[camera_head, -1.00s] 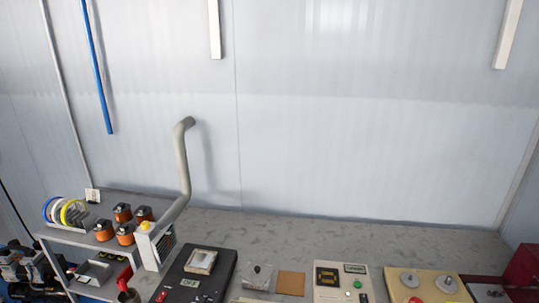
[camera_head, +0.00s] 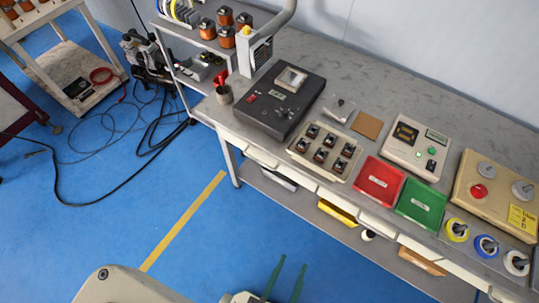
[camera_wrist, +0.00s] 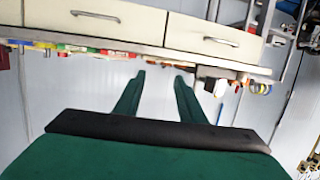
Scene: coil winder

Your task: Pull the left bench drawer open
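The left bench drawer (camera_head: 262,157) is a pale front under the left end of the grey bench top. It looks shut. The wrist view appears upside down; there the drawer with a silver bar handle (camera_wrist: 221,41), on the picture's right, seems to be this left one. Another drawer (camera_wrist: 95,20) with a handle (camera_wrist: 95,15) is beside it. My gripper (camera_head: 287,275) has green fingers, held apart and empty, over the blue floor in front of the bench. In the wrist view my gripper (camera_wrist: 161,76) points towards the bench, touching no handle.
The bench top holds a black device (camera_head: 279,99), a coil tray (camera_head: 325,152), a red tray (camera_head: 379,182) and a green tray (camera_head: 421,204). A lower shelf (camera_head: 350,238) runs beneath. Black cables (camera_head: 150,150) lie on the floor at left; floor before the bench is clear.

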